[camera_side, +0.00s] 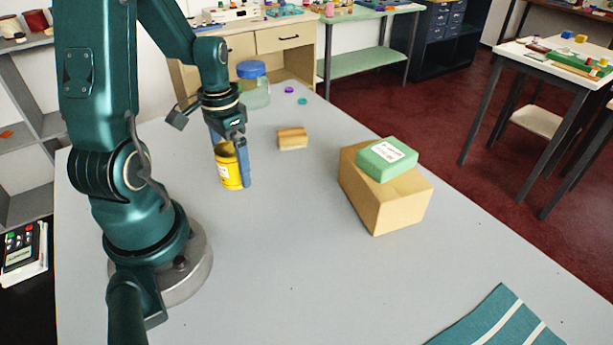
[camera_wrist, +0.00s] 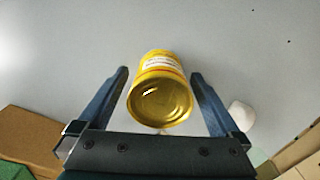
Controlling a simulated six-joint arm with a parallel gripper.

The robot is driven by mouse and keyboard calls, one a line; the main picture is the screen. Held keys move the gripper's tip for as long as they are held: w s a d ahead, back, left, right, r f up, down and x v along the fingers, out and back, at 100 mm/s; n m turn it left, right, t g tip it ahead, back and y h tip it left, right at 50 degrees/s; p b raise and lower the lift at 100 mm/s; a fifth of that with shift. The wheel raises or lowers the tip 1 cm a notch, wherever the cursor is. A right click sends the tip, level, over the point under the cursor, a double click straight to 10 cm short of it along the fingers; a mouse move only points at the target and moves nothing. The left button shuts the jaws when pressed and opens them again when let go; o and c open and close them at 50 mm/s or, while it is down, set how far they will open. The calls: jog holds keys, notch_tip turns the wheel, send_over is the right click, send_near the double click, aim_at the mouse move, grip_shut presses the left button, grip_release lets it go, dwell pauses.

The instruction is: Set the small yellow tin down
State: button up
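The small yellow tin (camera_side: 229,172) has a pale label and appears to stand upright on the grey counter (camera_side: 290,230), in front of my arm. In the wrist view the tin (camera_wrist: 160,98) shows its gold round end towards me. My gripper (camera_side: 230,168) is lowered around it, with one blue finger in front of the tin in the side view. In the wrist view my gripper (camera_wrist: 160,72) has a finger on each side of the tin, with a strip of counter showing between each finger and the tin. It is open. The tin's base is partly hidden by the near finger.
A wooden block (camera_side: 292,138) lies just behind and right of the tin. A cardboard box (camera_side: 385,200) with a green package (camera_side: 387,159) on top stands further right. A blue-lidded jar (camera_side: 253,85) is at the back, and a striped teal cloth (camera_side: 495,325) at the front right. The front middle is clear.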

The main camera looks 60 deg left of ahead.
notch_tip(320, 180, up, 12)
jog(key=shift+r, duration=0.1)
jog(key=s+d+r+m+t, duration=0.1)
jog(key=d+t, duration=0.4)
jog(key=d, duration=1.1)
jog(key=shift+s+d+r+m+t, duration=0.3)
jog(key=shift+r+m, duration=0.1)
jog(key=shift+r, duration=0.05)
dwell(0.3)
